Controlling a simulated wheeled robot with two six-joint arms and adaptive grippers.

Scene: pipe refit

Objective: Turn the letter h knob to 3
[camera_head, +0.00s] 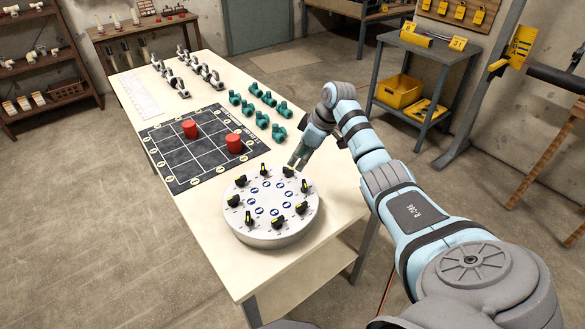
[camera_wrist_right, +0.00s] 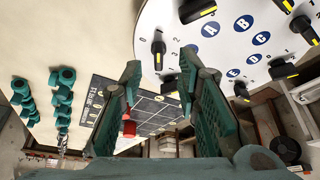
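A round white dial plate (camera_head: 285,225) stands on the near end of the table, with a ring of black knobs with yellow pointer marks. Blue letter discs lie inside the ring, too small to read in the head view, so I cannot tell the h knob. In the right wrist view the plate (camera_wrist_right: 222,48) shows discs including A, B, D and E, and a black knob (camera_wrist_right: 158,47) appears between the finger ends. My right gripper (camera_head: 297,161) is open and empty by the plate's far edge; its parted fingers also show in the wrist view (camera_wrist_right: 163,62). My left gripper is out of view.
Behind the plate lies a black grid mat (camera_head: 178,154) with two red pieces (camera_head: 190,128). Several green pipe fittings (camera_head: 262,119) lie beyond my right gripper, and grey fittings (camera_head: 182,76) farther back.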

